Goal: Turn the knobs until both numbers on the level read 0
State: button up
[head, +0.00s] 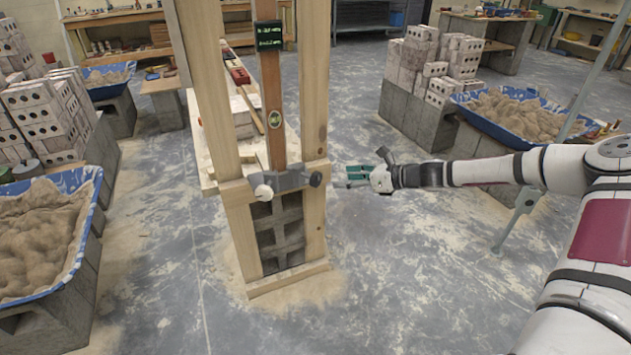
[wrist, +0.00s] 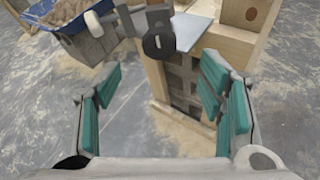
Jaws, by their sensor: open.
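The level's display (head: 269,35) is a small dark screen with two lines of green characters, too small to read. Below it a brown upright bar (head: 273,110) runs down between two wooden posts to a grey bracket. A white knob (head: 263,192) is on the bracket's left and a dark knob (head: 316,179) on its right. In the wrist view the dark knob (wrist: 158,43) is at top centre, ahead of the fingers, and the white knob (wrist: 93,23) is beyond it to the left. My gripper (head: 358,176) is open and empty, right of the dark knob and apart from it.
The wooden frame's posts (head: 314,80) stand close around the level. A blue tub of sand (head: 45,240) is at left, another (head: 515,115) at right. Brick stacks (head: 440,60) stand behind. The floor (head: 420,270) in front is clear.

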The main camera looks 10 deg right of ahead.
aim_at(319, 179)
jog(key=b+x, duration=0.1)
jog(key=x, duration=1)
jog(key=shift+f+b, duration=0.15)
jog(key=shift+b, duration=0.2)
jog(key=c, duration=1.2)
